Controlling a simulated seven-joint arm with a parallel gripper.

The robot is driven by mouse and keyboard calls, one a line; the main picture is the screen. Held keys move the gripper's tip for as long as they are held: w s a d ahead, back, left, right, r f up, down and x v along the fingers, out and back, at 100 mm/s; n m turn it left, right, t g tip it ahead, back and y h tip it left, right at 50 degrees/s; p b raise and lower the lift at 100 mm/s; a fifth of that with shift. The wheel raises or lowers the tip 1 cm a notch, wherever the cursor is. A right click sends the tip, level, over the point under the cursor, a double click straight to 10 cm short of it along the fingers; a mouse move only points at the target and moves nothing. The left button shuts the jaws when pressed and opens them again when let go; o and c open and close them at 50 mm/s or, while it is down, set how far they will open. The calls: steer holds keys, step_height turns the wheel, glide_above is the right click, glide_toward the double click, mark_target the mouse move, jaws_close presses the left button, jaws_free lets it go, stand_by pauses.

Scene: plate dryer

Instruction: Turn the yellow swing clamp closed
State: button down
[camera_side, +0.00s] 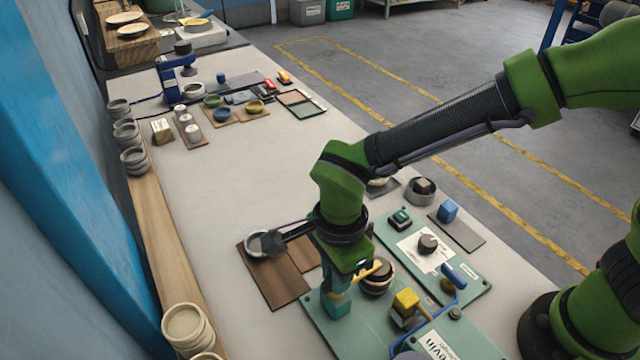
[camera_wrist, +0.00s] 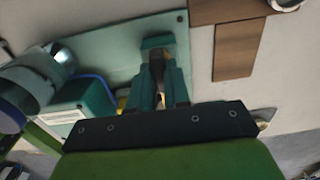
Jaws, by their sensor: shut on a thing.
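The yellow swing clamp (camera_side: 370,271) shows in the side view as a short yellow bar at my gripper, reaching out toward a round dark-and-cream part on the green plate. My gripper (camera_side: 337,302) points down at the plate's left corner, its teal fingers closed on the clamp. In the wrist view the fingers of my gripper (camera_wrist: 160,80) are close together around something dark, with a bit of yellow (camera_wrist: 122,103) beside them. The fingers hide most of the held part, and the clamp's pivot is not clear.
A yellow block (camera_side: 406,300) on a grey mount and a blue-handled lever (camera_side: 455,277) stand right of my gripper. A brown board (camera_side: 272,285) with a round cup lies to its left. The middle of the bench (camera_side: 235,190) is clear.

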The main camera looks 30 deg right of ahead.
steer(key=c, duration=1.1)
jaws_free()
step_height(320, 180, up, 17)
